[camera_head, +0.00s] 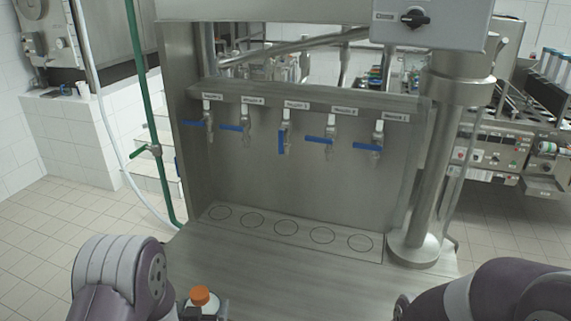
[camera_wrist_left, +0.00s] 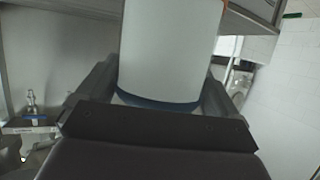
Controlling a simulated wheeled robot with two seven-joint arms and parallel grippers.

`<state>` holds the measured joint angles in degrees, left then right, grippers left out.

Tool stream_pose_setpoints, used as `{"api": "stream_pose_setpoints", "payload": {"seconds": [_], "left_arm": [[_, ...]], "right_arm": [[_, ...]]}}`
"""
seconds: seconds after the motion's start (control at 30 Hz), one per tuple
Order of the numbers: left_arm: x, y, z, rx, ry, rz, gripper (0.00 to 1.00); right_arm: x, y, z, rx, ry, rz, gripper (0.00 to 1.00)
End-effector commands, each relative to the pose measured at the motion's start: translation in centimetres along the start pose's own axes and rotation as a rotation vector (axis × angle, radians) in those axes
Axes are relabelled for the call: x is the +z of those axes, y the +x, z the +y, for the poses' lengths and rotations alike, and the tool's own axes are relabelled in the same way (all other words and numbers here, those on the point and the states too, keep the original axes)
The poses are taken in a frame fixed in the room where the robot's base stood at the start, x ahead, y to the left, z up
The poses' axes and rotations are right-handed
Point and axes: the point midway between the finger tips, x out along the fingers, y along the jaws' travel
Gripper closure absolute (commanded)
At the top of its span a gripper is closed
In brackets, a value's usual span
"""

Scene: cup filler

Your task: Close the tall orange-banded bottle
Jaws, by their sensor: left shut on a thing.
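A bottle with an orange cap (camera_head: 200,296) shows at the bottom edge of the head view, just right of my left arm. The cap appears to sit on top of the bottle; whether it is tight cannot be told. My left gripper (camera_head: 205,312) is shut around the bottle, mostly cut off by the frame. In the left wrist view the pale bottle body (camera_wrist_left: 170,50) with a dark blue band stands between the two fingers (camera_wrist_left: 158,92).
A steel filling station has several blue-handled taps (camera_head: 285,140) over a plate with circle marks (camera_head: 290,233). The steel worktop (camera_head: 300,275) in front is bare. A thick steel column (camera_head: 440,160) stands at its right, and a green pipe (camera_head: 150,120) at its left.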

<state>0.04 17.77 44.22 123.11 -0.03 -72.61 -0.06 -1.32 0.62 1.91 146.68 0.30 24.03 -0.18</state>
Motion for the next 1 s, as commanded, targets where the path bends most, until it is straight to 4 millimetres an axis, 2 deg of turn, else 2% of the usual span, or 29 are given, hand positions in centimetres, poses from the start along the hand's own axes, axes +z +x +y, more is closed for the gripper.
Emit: {"api": "stream_pose_setpoints", "payload": {"seconds": [0.17,0.27,0.67,0.87,1.0], "left_arm": [[-0.1,0.0,0.0,0.0,0.0,0.004,0.91],[1.0,0.5,0.0,0.0,0.0,0.007,0.91],[0.8,0.3,0.2,0.005,0.002,0.007,0.91],[0.5,-1.5,2.3,0.079,0.033,0.006,0.91],[0.1,-3.6,4.9,0.172,0.071,0.007,0.91]], "right_arm": [[0.0,0.0,0.0,0.0,0.0,0.0,0.0],[0.1,1.2,0.0,0.0,0.0,0.0,0.0],[0.1,1.1,0.0,0.0,0.0,0.0,0.0],[0.1,1.1,0.0,0.0,0.0,0.0,0.0],[0.1,1.1,0.0,0.0,0.0,0.0,0.0]]}}
